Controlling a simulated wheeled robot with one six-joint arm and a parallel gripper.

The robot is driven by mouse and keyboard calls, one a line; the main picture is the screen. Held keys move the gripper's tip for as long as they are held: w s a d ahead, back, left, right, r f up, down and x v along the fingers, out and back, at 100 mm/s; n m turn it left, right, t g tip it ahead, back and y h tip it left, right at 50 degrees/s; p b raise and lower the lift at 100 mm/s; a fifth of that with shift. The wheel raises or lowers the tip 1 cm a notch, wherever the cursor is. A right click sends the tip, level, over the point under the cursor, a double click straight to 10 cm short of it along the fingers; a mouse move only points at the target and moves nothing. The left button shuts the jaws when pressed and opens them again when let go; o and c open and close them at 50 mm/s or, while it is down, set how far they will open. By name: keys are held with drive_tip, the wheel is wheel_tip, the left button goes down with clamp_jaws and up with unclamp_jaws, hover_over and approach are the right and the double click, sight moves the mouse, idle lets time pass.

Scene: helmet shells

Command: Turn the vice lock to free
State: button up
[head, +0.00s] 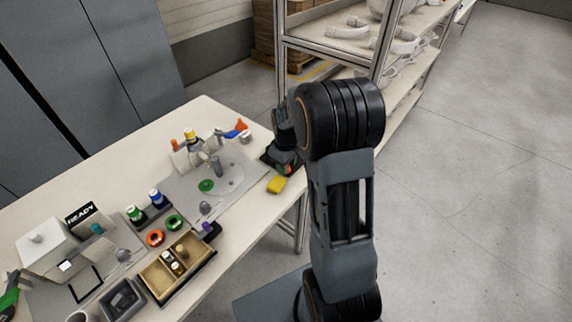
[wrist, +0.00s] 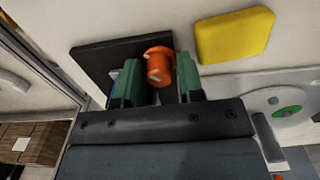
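An orange knob-like part (wrist: 159,68), which I take to be the vice lock, stands on a dark square plate (wrist: 92,58) in the wrist view. My gripper (wrist: 158,84) has its two green fingers on either side of the orange part. The fingers are apart, with narrow gaps seeming to show beside it; contact is not clear. In the head view my gripper (head: 284,160) is low at the table's right end, over the dark plate, and my arm hides part of it. The vice's jaws cannot be made out.
A yellow block (head: 277,184) lies close beside the dark plate, and it also shows in the wrist view (wrist: 234,35). A grey board with a green disc (head: 206,185) is to the left. The table's edge (head: 262,232) is near. A shelf rack (head: 333,48) stands behind.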

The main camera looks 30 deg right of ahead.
wheel_tip(320, 180, up, 14)
drive_tip(key=shift+p, duration=0.45)
idle(0.4)
drive_tip(key=shift+f, duration=0.1)
